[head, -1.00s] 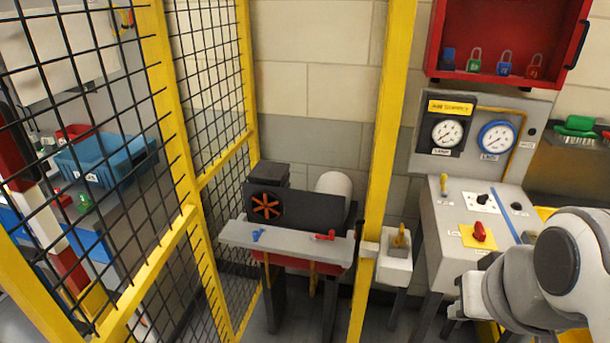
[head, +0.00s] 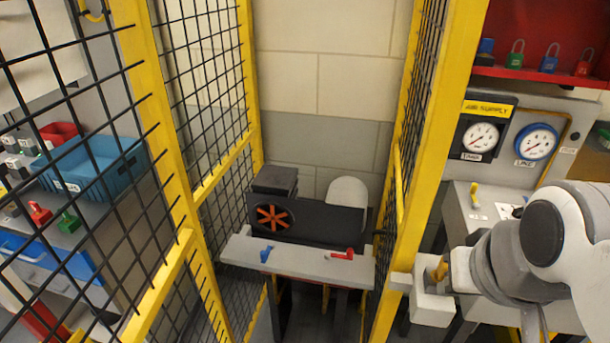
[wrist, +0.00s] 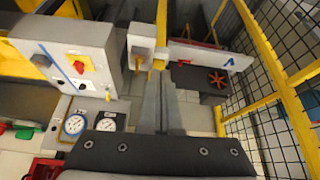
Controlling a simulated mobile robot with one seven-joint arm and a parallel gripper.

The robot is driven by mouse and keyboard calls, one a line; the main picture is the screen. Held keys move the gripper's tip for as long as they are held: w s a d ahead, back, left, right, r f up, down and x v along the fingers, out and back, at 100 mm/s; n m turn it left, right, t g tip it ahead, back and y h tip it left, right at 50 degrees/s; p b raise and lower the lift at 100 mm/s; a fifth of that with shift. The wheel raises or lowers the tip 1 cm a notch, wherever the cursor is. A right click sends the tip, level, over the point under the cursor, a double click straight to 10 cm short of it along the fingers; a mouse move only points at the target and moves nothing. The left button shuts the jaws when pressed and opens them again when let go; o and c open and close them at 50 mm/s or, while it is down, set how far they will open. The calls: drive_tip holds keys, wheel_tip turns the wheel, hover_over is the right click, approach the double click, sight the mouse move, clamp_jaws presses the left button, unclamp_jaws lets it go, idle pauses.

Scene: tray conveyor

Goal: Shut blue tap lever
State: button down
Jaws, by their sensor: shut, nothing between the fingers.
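The blue tap lever (head: 266,253) stands up at the left part of a grey beam (head: 300,262) inside the yellow fenced bay. It also shows small in the wrist view (wrist: 229,62), to the right of my fingers. A red lever (head: 342,254) is on the same beam, further right. My gripper (wrist: 156,76) is shut and empty, its two grey fingers side by side. It is apart from the blue lever. In the head view my arm is at the right, outside the bay, and the fingertips cannot be made out.
A yellow post (head: 430,170) stands between my arm and the beam. A pale box with a yellow lever (head: 437,268) sits beside the post. Mesh fence (head: 200,90) bounds the left. A dark machine with an orange handwheel (head: 272,217) is behind the beam. Gauges (head: 481,137) are at right.

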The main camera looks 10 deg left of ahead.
idle(0.3)
drive_tip(key=w+a+f+m+g+y+b, duration=0.1)
drive_tip(key=w+a+f+m+y+b, duration=0.6)
drive_tip(key=w+a+f+m+b, duration=0.6)
drive_tip(key=w+a+f+m, duration=0.8)
drive_tip(key=f+m, duration=0.2)
drive_tip(key=m, duration=0.1)
drive_tip(key=shift+a, duration=0.3)
drive_tip(key=shift+y, duration=0.3)
drive_tip(key=b, duration=0.3)
approach(266, 258)
drive_tip(key=s+d+f+x, duration=0.1)
drive_tip(key=x, duration=0.4)
drive_tip(key=shift+w+a+r, duration=0.15)
drive_tip(key=shift+w+a, duration=0.45)
drive_tip(key=shift+a, duration=0.15)
